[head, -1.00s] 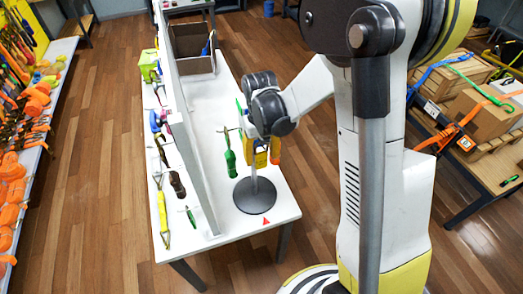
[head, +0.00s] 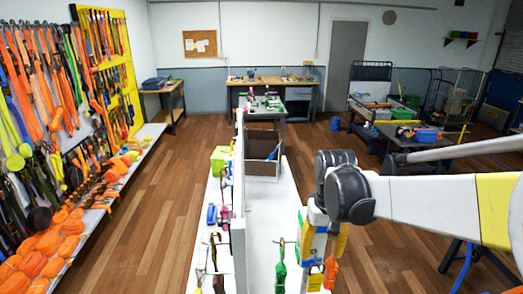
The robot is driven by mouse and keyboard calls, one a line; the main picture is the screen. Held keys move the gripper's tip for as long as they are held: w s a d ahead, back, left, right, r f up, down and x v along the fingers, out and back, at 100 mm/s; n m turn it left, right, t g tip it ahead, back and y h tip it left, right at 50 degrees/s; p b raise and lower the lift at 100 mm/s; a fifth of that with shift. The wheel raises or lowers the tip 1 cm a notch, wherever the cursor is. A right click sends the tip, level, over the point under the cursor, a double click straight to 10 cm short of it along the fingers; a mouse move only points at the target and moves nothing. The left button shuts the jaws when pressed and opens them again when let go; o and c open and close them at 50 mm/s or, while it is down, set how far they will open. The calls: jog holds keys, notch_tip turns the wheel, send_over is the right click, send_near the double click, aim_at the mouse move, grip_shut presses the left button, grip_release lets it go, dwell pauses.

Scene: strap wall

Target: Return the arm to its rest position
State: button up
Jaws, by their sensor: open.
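My arm reaches in from the right edge of the head view, white with a yellow band, to a dark round wrist joint. Below this joint my gripper (head: 322,240) hangs over the right side of a white table (head: 262,215); it is open. Its fingers are hard to make out against the coloured items behind and below. A green strap item (head: 281,268) hangs just left of it. A yellow item (head: 315,279) and an orange item (head: 330,273) hang just below. I cannot tell whether the gripper touches them. I see nothing held.
An upright white panel (head: 238,190) divides the table, with small tools on its left. An open bin (head: 262,152) stands farther back. A strap wall (head: 50,85) and a shelf of orange straps (head: 75,215) line the left. Wooden floor (head: 165,190) between is clear.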

jog(key=s+f+t+b, duration=0.3)
jog(key=s+f+b, duration=0.4)
jog(key=b, duration=0.5)
jog(key=s+f+t+b, duration=0.4)
jog(key=s+f+b, duration=0.3)
jog(key=f+b, duration=0.4)
jog(key=shift+f+b, duration=0.35)
jog(key=shift+f, duration=0.35)
